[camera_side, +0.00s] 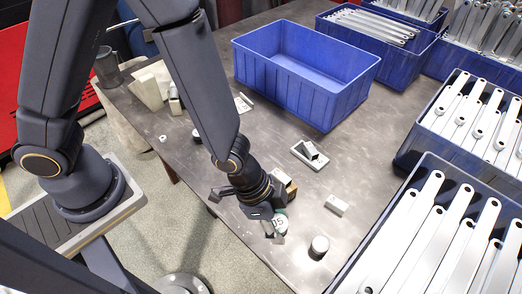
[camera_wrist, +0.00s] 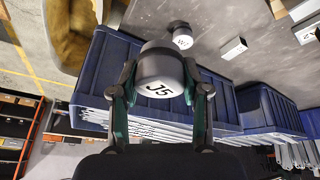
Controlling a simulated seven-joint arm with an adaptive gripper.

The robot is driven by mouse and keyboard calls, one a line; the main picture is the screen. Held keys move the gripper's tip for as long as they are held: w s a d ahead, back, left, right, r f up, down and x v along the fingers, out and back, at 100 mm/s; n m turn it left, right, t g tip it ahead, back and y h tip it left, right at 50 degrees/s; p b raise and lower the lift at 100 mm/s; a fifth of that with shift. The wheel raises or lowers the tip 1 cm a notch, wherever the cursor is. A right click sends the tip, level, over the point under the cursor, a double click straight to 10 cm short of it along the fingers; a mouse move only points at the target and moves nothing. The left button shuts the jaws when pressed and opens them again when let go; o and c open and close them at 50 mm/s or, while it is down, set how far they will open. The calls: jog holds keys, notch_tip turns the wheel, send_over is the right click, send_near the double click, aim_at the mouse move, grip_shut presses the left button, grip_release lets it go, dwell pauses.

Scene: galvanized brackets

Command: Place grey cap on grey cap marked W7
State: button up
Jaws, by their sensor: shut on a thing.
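My gripper (camera_side: 272,226) is shut on a grey cap marked J5 (camera_wrist: 159,89). In the wrist view the cap sits between both fingers, its white marked face towards the camera. In the side view part of this held cap (camera_side: 280,222) shows at the fingers, above the table; the rest is hidden by my gripper. A second grey cap, whose mark looks like W7 (camera_wrist: 182,41), stands apart beyond the held cap in the wrist view. In the side view a lone grey cap (camera_side: 319,246) stands upright on the table, right of and below my gripper.
An empty blue bin (camera_side: 300,90) stands behind. Blue bins of metal strips (camera_side: 440,235) line the right side.

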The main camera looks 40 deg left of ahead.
jog(key=w+d+f, duration=0.3)
jog(key=w+d, duration=0.1)
jog(key=w, duration=0.2)
send_over(327, 245)
jog(key=s+a, duration=0.1)
jog(key=a, duration=0.1)
jog(key=f, duration=0.6)
jog(key=shift+d, duration=0.2)
jog(key=shift+w+d+f, duration=0.1)
jog(key=shift+f, duration=0.8)
jog(key=shift+w+d+f, duration=0.1)
jog(key=shift+f, duration=0.75)
jog(key=shift+f, duration=0.15)
jog(key=o, duration=1.2)
